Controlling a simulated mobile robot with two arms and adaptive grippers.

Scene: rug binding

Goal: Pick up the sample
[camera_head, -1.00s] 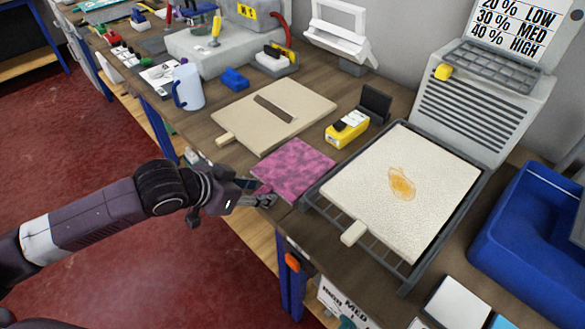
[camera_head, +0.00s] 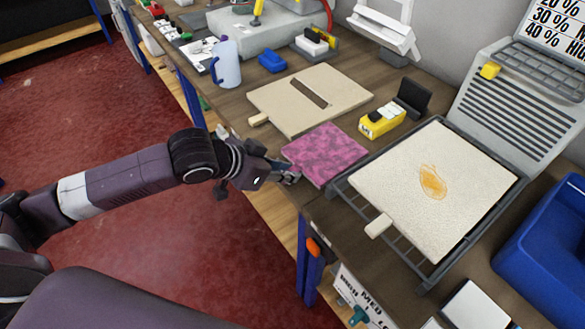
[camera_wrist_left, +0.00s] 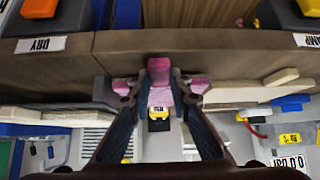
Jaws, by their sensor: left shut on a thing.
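The sample appears to be the pink-purple mottled square (camera_head: 328,152). It lies flat at the front edge of the workbench, between a wooden board and a wire rack. My left gripper (camera_head: 290,175) is at its front-left edge, just off the bench edge, shut on that edge. In the left wrist view the pink sample (camera_wrist_left: 160,72) shows between and beside the fingertips of my left gripper (camera_wrist_left: 160,90). I cannot tell whether the sample is lifted. My right gripper is not in view.
A stained cream board (camera_head: 440,185) lies on the wire rack (camera_head: 418,272) to the right. The wooden board (camera_head: 330,85) with a dark strip lies behind the sample.

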